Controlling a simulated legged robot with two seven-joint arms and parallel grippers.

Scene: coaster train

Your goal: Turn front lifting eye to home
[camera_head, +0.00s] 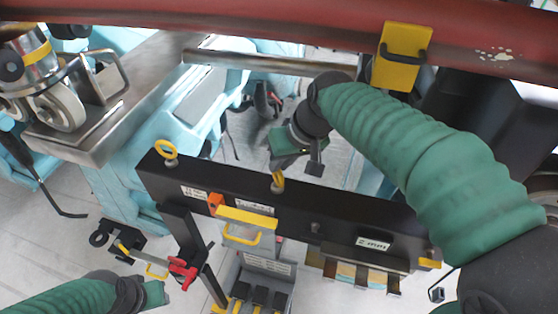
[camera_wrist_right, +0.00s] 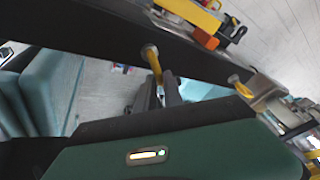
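A long black beam (camera_head: 330,215) carries yellow lifting eyes. The left eye (camera_head: 165,150) shows as a ring. The middle eye (camera_head: 278,182) stands nearly edge-on beside my right gripper (camera_head: 300,165). In the right wrist view, a yellow eye (camera_wrist_right: 152,60) runs from its round base on the beam (camera_wrist_right: 100,30) down to the dark fingers of my right gripper (camera_wrist_right: 157,93). The fingers sit close around its end; contact and how far they are closed are unclear. A second yellow eye (camera_wrist_right: 240,85) is to the right. My left gripper (camera_head: 153,293) is low at left, apart from the beam.
A red rail (camera_head: 250,22) with a yellow block (camera_head: 402,55) crosses the top. A metal bar (camera_head: 260,62) runs below it. A red-handled clamp (camera_head: 182,270) hangs at the beam's lower left. Pale blue machine parts stand at left; grey floor shows between.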

